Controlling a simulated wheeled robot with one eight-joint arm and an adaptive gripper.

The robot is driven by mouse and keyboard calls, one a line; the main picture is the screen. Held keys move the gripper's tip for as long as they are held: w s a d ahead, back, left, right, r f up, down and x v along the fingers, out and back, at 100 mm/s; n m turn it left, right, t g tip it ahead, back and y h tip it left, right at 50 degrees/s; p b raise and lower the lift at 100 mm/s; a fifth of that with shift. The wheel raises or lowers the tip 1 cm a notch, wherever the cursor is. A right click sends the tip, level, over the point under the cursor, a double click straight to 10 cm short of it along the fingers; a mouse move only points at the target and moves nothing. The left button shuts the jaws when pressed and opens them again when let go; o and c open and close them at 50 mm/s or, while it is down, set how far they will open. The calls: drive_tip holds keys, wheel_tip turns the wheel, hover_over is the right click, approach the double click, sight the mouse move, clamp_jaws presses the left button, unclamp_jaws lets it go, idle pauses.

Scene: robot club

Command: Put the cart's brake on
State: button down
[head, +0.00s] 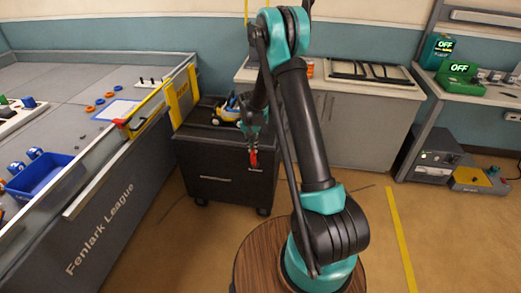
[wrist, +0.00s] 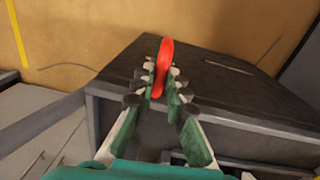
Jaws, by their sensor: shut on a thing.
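My gripper (head: 251,143) reaches down in front of the cart. In the wrist view the fingers of my gripper (wrist: 160,82) are closed on the lever from both sides. The lever's base is hidden behind the fingers.
The game table (head: 125,205) with a blue bin (head: 45,178) is at the left. A grey cabinet (head: 365,130) stands behind on the right. The floor (head: 430,230) at the right front is clear.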

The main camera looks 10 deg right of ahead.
drive_tip(key=shift+w+a+f+g+h, duration=0.15)
drive_tip(key=shift+w+a+f+h, duration=0.35)
drive_tip(key=shift+a, duration=0.95)
drive_tip(key=shift+w+a+f+g+h, duration=0.1)
drive_tip(key=shift+w+a+f+h, duration=0.3)
drive_tip(key=shift+a, duration=1)
drive_tip(key=shift+w+a+f+g+h, duration=0.15)
drive_tip(key=shift+w+a+f+h, duration=0.35)
drive_tip(key=shift+a, duration=1.05)
drive_tip(key=c, duration=1.5)
unclamp_jaws()
drive_tip(key=shift+f, duration=0.15)
drive_tip(key=shift+c, duration=0.2)
drive_tip(key=v, duration=1.2)
drive_tip(key=shift+d, duration=0.2)
